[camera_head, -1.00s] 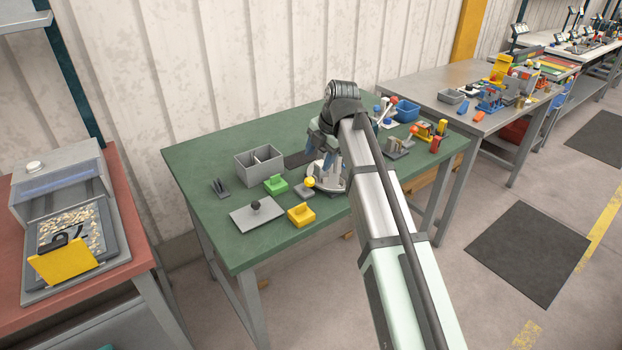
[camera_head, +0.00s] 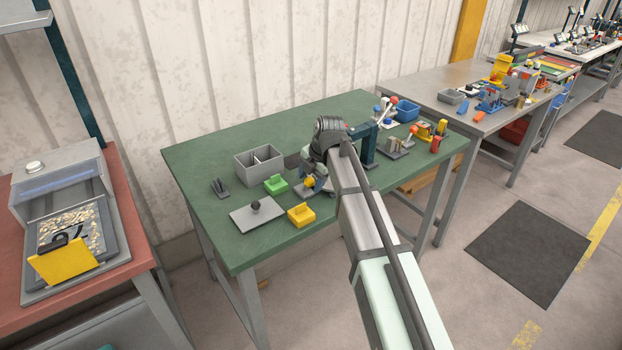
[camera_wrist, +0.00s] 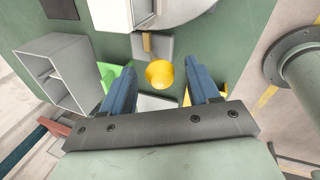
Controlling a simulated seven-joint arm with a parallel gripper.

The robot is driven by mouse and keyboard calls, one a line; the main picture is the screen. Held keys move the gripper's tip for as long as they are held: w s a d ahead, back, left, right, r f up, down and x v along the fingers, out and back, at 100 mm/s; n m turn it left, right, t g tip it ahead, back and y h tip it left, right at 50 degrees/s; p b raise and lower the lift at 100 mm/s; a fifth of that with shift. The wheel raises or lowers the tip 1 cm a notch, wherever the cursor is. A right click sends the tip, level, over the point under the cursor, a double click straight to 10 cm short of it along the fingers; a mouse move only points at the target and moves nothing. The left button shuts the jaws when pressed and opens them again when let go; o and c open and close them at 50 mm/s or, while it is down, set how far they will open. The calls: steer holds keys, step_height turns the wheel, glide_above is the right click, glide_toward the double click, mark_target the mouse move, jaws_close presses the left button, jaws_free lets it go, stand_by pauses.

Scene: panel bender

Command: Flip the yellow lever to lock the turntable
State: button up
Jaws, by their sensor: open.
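The lever's round yellow knob (camera_wrist: 160,74) shows in the wrist view between the two blue fingers of my gripper (camera_wrist: 157,80). The fingers are apart, one on each side of the knob; whether either touches it I cannot tell. Behind the knob is a grey base (camera_wrist: 153,46) with a small brown piece. The pale turntable disc (camera_wrist: 170,12) is cut off at the top of the wrist view. In the head view the yellow knob (camera_head: 309,182) sits just left of my gripper (camera_head: 318,184), and my arm mostly hides the turntable.
A grey two-compartment bin (camera_head: 259,165), a green block (camera_head: 276,184), a yellow block (camera_head: 301,215) and a grey plate (camera_head: 257,215) with a black knob lie left of the lever. A dark teal frame (camera_head: 367,150) stands to the right.

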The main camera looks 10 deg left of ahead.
jaws_close()
stand_by(0.5)
